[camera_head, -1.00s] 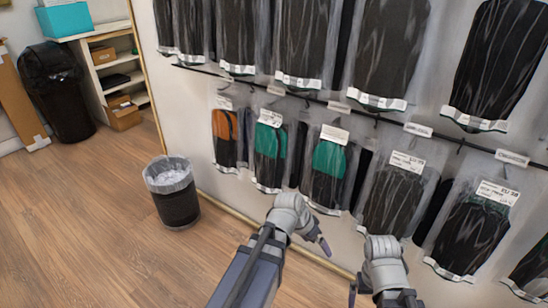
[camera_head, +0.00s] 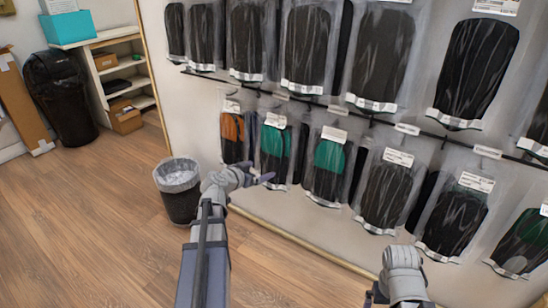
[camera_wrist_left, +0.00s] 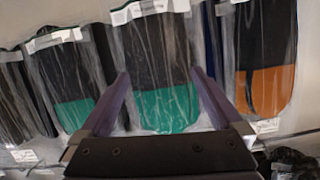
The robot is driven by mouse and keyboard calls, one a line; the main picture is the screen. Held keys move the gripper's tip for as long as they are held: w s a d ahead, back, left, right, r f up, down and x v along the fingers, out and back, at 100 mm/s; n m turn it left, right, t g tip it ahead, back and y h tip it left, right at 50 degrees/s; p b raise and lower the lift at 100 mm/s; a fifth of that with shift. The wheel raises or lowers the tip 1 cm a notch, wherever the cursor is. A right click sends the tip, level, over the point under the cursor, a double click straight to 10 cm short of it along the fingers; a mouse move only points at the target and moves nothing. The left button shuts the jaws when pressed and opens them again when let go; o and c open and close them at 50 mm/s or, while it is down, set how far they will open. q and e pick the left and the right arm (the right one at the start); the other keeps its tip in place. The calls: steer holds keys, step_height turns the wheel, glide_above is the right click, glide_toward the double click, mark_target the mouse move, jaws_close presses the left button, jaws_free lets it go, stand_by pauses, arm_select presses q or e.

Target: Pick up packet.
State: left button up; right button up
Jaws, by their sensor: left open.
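Several clear packets of insoles hang on a wall rack. One black and green packet (camera_head: 274,151) hangs beside a black and orange packet (camera_head: 233,138). My left gripper (camera_head: 264,180) is at its lower edge in the head view. In the left wrist view my open, empty left gripper (camera_wrist_left: 164,78) has one finger on each side of a black and green packet (camera_wrist_left: 165,105). I cannot tell whether the fingers touch it. A second black and green packet (camera_head: 326,170) hangs to the right. My right gripper (camera_head: 373,295) is low in the head view, its fingers mostly hidden.
Black insole packets (camera_head: 387,195) hang further right, and an upper row hangs above the dark rail (camera_head: 340,108). A lined waste bin (camera_head: 180,205) stands left of my left arm. A shelf unit (camera_head: 120,80) and a black bin (camera_head: 62,100) stand further back.

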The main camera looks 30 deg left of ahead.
mark_target(270, 167)
arm_select(q)
steer(key=b+x, duration=0.1)
steer(key=x, duration=0.1)
steer(key=b+x, duration=0.1)
steer(key=x, duration=0.1)
steer(key=b+x, duration=0.1)
steer(key=x, duration=0.2)
steer(key=shift+s+f, duration=0.1)
steer(key=shift+f, duration=0.2)
steer(key=c, duration=1.1)
steer(key=shift+r, duration=0.15)
